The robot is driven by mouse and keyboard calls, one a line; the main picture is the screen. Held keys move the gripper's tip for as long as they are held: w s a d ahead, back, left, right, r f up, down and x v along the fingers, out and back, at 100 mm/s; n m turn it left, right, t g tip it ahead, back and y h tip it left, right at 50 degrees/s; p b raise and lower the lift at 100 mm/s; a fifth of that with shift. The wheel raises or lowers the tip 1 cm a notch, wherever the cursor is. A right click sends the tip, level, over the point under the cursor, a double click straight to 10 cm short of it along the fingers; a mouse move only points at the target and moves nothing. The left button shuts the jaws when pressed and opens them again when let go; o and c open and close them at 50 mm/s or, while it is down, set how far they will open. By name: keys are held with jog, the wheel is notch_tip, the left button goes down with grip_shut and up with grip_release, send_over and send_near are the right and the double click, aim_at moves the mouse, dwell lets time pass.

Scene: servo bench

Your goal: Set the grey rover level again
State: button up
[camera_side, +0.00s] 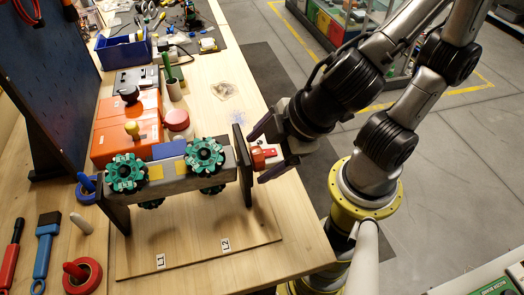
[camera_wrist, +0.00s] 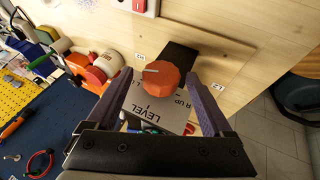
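The grey rover (camera_side: 175,181) with green wheels hangs between two dark uprights (camera_side: 242,165) over a wooden board. It looks rolled about its long axis, with two wheels high on the near face and two partly hidden below. A red knob (camera_side: 262,158) is on the right upright's outer side.
Orange boxes (camera_side: 112,135), a red-lidded jar (camera_side: 177,121) and a blue bin (camera_side: 124,49) stand behind the rover. A blue brush (camera_side: 46,245) and red tape roll (camera_side: 83,275) lie at left. The front of the board, with labels L1 and L2, is clear.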

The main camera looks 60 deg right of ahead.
dwell(0.4)
jog(key=shift+w+d+m+g+y, duration=0.1)
jog(key=shift+d+m+g+y, duration=0.15)
jog(key=shift+g+y, duration=0.7)
jog(key=shift+w+r+m+g+y, duration=0.15)
jog(key=shift+m+g+y, duration=0.1)
jog(key=shift+g+y, duration=0.25)
jog(key=d+v, duration=0.1)
jog(key=v, duration=1.3)
jog(key=d+f+m+t+h, duration=0.2)
jog(key=d+f+m+h, duration=0.1)
jog(key=d+f+m, duration=0.6)
notch_tip(320, 180, up, 6)
jog(key=w+n, duration=0.2)
jog(key=n, duration=0.7)
jog(key=shift+w+n+g, duration=0.25)
jog(key=shift+n+g, duration=0.05)
jog(key=shift+g, duration=0.15)
jog(key=shift+r, duration=0.15)
